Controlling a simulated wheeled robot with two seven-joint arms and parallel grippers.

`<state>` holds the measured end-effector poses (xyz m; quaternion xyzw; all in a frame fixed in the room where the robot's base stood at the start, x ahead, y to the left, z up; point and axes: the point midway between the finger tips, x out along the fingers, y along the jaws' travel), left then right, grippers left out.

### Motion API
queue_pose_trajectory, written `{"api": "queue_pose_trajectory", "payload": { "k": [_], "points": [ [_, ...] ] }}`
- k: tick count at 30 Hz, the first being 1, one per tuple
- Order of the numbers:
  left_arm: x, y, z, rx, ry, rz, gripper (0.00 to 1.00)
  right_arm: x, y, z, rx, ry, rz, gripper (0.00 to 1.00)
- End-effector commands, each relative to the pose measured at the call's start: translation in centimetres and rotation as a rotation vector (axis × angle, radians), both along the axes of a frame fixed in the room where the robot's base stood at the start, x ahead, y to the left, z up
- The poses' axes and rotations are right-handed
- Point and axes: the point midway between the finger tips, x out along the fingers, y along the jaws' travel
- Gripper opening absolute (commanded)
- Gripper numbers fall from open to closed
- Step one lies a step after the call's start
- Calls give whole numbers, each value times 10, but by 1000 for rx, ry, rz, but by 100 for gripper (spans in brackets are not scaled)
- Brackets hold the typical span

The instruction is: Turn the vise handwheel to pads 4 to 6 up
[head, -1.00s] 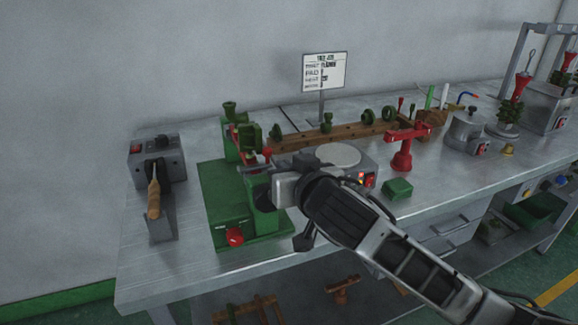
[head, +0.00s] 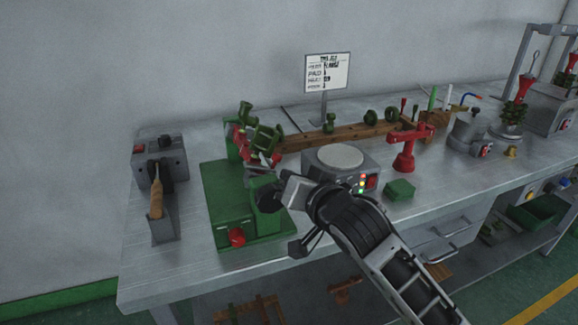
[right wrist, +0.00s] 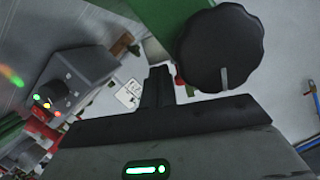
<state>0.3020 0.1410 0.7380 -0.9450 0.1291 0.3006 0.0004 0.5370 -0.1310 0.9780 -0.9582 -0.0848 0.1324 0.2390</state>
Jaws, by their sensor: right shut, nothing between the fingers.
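The green vise (head: 225,205) stands on the bench at left, with a red knob (head: 236,237) at its front. Its tilted upper part carries green pads (head: 266,137) and red pieces; pad numbers cannot be read. The black scalloped handwheel (right wrist: 220,48) with a pale mark fills the upper right of the right wrist view. In the head view it is a dark shape, partly covered by my right gripper (head: 284,191). The shut fingers (right wrist: 160,82) are empty, beside the handwheel in the wrist picture; contact cannot be told. My left gripper is out of view.
A grey box with a round plate (head: 340,157) and lit buttons stands right of the vise. A wood-handled device (head: 156,195) is at left. The bench's front-left is clear.

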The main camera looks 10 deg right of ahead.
Motion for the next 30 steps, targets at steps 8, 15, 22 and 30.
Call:
{"api": "queue_pose_trajectory", "payload": {
  "k": [8,15,22,30],
  "points": [
    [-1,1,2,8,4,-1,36,0,0,-8,142,20,0,0],
    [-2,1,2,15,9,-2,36,0,1,-14,261,33,-1,0],
    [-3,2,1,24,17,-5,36,-1,3,-20,374,46,-1,0],
    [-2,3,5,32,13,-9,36,-1,5,-26,489,58,-1,0]
  ]
}}
